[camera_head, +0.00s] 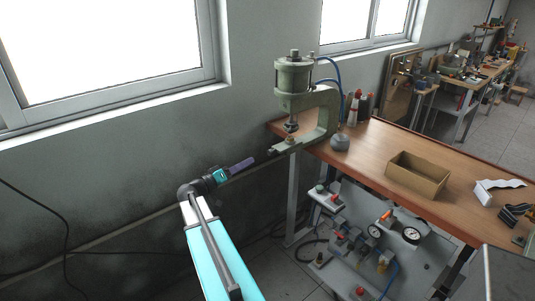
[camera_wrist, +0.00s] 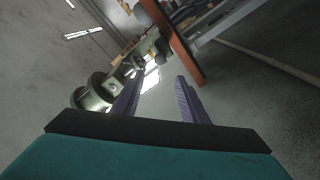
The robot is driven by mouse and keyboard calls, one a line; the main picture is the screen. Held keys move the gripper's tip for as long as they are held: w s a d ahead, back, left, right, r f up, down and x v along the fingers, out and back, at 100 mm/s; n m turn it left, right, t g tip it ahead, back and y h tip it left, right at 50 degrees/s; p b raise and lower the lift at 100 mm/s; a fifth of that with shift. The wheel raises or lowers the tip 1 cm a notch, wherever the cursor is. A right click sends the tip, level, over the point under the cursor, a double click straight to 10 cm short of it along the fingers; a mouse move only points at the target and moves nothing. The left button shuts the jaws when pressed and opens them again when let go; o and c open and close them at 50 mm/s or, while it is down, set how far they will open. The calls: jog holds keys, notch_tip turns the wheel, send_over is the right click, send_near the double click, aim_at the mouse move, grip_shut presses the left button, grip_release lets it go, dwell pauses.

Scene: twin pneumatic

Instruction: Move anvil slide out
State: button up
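The green pneumatic press (camera_head: 294,78) stands at the left end of the wooden bench (camera_head: 400,150). Its anvil slide (camera_head: 286,146) appears as a small part low at the front of the press frame, under the ram; its exact position is too small to tell. My gripper (camera_head: 250,160) has purple fingers and is just left of and slightly below the slide, apart from it. In the wrist view, the fingers of my gripper (camera_wrist: 158,76) are spread with nothing between them. The press (camera_wrist: 97,92) appears there tilted, beyond the left finger; the slide is not clear.
Bottles (camera_head: 361,106) and a grey round object (camera_head: 340,143) stand beside the press. An open cardboard box (camera_head: 417,176) sits on the bench. Gauges and valves (camera_head: 375,232) are mounted below.

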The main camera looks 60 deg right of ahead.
aim_at(268, 152)
jog(key=p+x, duration=0.5)
jog(key=x, duration=0.8)
jog(key=shift+d, duration=0.4)
grip_shut()
